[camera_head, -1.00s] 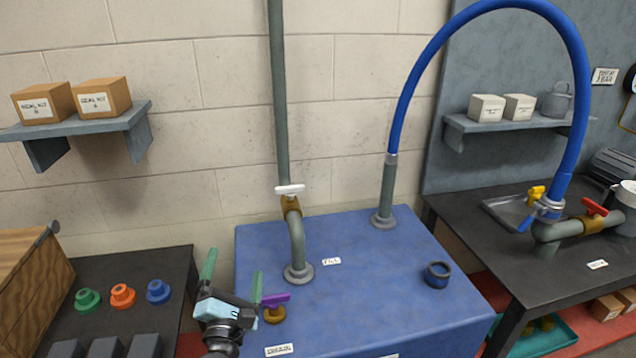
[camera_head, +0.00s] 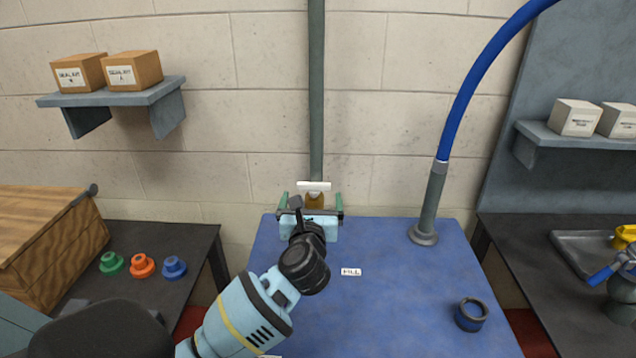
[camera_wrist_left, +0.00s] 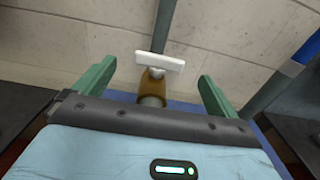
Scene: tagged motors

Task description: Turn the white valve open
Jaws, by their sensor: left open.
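The white valve handle (camera_head: 314,186) sits crosswise on a brass valve body (camera_head: 314,200) on the grey vertical pipe at the back of the blue tank top. My left gripper (camera_head: 311,200) is in front of it, open, with its green fingers to either side. In the left wrist view, the white handle (camera_wrist_left: 160,62) and brass body (camera_wrist_left: 152,82) show between and beyond the open fingers of the left gripper (camera_wrist_left: 158,85). No contact with the handle is visible. The lower pipe is hidden behind my gripper. My right gripper is not in view.
A grey stub with a blue hose (camera_head: 478,80) stands to the right on the blue tank top (camera_head: 400,300). A dark blue ring cup (camera_head: 471,314) is at the front right. Green, orange and blue caps lie on the left bench (camera_head: 195,240). Shelves hang on both sides.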

